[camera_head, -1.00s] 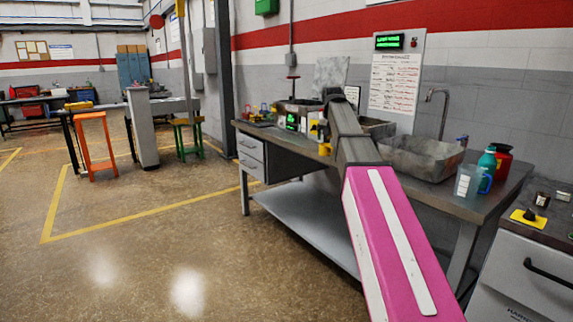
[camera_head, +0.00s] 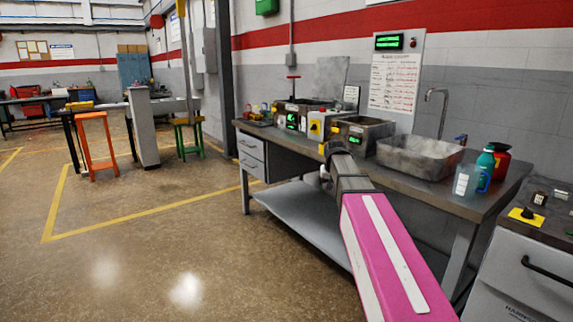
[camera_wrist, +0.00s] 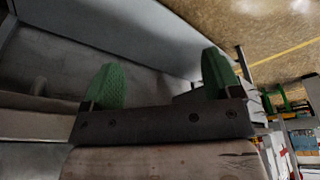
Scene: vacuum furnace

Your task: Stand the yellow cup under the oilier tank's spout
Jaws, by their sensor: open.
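My gripper (camera_wrist: 160,82) is open and empty in the wrist view, its two green fingers spread wide. The head view hides the fingers behind my arm. A small yellow object (camera_head: 324,148), possibly the yellow cup, shows at the bench's front edge beside the end of my arm; its shape is too small to be sure of. A left grey tank (camera_head: 283,112) with a green display and a right grey tank (camera_head: 380,129) stand on the bench. No spout shows clearly, and I cannot tell which tank is oilier. No cup is clear in the wrist view.
A lower shelf (camera_head: 300,215) lies beneath.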

